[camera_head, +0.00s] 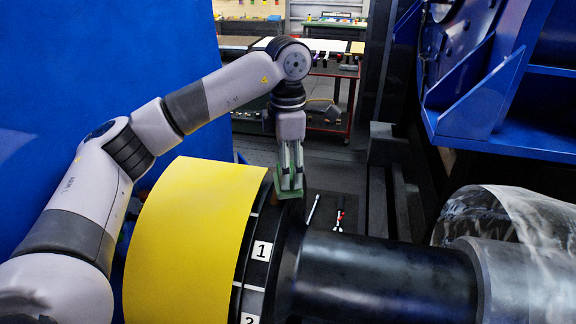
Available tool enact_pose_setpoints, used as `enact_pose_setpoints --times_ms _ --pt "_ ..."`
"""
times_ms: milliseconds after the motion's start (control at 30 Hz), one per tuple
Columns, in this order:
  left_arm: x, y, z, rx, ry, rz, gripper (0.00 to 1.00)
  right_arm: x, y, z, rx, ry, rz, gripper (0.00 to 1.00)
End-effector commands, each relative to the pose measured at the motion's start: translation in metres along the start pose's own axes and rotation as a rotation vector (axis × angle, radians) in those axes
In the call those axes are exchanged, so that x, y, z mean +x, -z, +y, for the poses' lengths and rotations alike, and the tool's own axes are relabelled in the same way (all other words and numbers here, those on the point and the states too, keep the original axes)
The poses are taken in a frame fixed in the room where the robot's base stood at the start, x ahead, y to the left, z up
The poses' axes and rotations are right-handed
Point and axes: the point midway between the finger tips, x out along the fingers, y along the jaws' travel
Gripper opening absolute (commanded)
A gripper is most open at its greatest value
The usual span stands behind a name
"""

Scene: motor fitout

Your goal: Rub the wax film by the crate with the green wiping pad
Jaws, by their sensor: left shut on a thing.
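My left gripper (290,170) points down and is shut on the green wiping pad (289,188). The pad sits at the fingertips, just behind the black ring with the number labels. Whether the pad touches the ring or a surface behind it, I cannot tell. I cannot make out a wax film or a crate for certain in this view. My right gripper is not in view.
A large yellow curved sheet (190,235) and a thick black shaft (385,275) fill the foreground. Blue machinery (505,85) stands at right, above clear crumpled wrapping (480,213). Tools (338,217) lie behind the shaft. A red-framed bench (345,112) stands farther back.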

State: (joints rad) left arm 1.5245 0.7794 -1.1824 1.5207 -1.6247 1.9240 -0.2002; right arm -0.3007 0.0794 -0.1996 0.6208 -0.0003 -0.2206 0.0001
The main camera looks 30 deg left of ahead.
Motion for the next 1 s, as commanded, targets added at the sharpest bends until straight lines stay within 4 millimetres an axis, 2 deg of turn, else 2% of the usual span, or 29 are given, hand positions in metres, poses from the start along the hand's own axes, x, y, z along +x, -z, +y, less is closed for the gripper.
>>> enact_pose_setpoints --times_ms 1000 --pt "0.016 0.0 0.0 0.0 0.0 -0.001 0.36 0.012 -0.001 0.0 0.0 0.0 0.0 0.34"
